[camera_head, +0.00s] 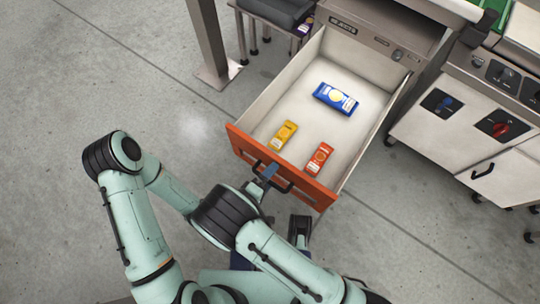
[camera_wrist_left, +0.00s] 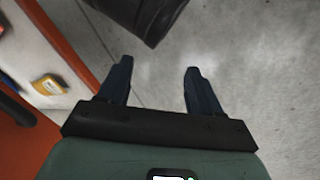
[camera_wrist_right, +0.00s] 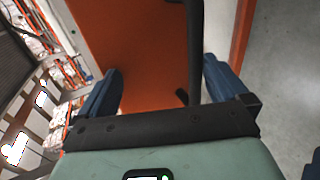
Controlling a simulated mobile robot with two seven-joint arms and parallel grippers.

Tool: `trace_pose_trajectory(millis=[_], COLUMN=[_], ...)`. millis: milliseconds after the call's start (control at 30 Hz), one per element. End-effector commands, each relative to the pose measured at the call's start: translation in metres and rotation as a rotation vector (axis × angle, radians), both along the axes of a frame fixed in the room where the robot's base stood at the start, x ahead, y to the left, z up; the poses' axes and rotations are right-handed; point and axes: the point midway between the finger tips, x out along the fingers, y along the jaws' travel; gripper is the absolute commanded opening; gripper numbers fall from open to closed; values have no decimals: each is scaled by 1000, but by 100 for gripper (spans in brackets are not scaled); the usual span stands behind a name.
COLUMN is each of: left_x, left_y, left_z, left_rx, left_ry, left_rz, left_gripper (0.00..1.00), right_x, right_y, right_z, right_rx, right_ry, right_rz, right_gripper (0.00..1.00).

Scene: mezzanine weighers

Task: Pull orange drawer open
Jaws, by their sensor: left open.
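The orange drawer (camera_head: 245,149) stands pulled out of the grey cabinet, its inside showing. Its dark handle (camera_head: 284,186) is on the orange front. My right gripper (camera_wrist_right: 160,85) is open, with the dark handle bar (camera_wrist_right: 195,50) between its fingers, nearer the right finger; contact cannot be told. In the head view, blue fingers (camera_head: 268,173) show at the handle. My left gripper (camera_wrist_left: 158,85) is open and empty over the floor, with the drawer to its left in its wrist view. My arms hide much of both grippers in the head view.
A blue packet (camera_head: 335,98), a yellow packet (camera_head: 284,135) and an orange-red packet (camera_head: 319,158) lie in the drawer. A white cabinet with knobs (camera_head: 468,122) stands at right. A metal post (camera_head: 209,45) stands at upper left. The floor left of the drawer is clear.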

Motion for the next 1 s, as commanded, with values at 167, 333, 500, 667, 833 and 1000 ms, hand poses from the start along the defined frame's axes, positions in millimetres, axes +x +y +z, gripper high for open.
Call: trace_pose_trajectory(millis=[167,333,500,667,833,1000], left_x=[-18,-33,-41,-43,-43,-43], left_y=[-10,-17,-21,-22,-22,-22], left_z=[19,27,31,32,32,32], left_rx=[-25,-43,-53,-56,-56,-56], left_ry=[47,85,107,115,115,114], left_rz=[-20,-36,-44,-48,-48,-47], left_gripper=[65,65,65,65,65,65], right_x=[16,15,15,15,15,15], right_y=[-5,-5,-5,-6,-6,-6], right_z=[101,132,150,155,154,154], right_rx=[-98,-97,-98,-99,-99,-98], right_ry=[-185,-178,-175,-173,-172,-171], right_rz=[-10,-11,-10,-11,-9,-9], right_gripper=[40,40,40,40,40,40])
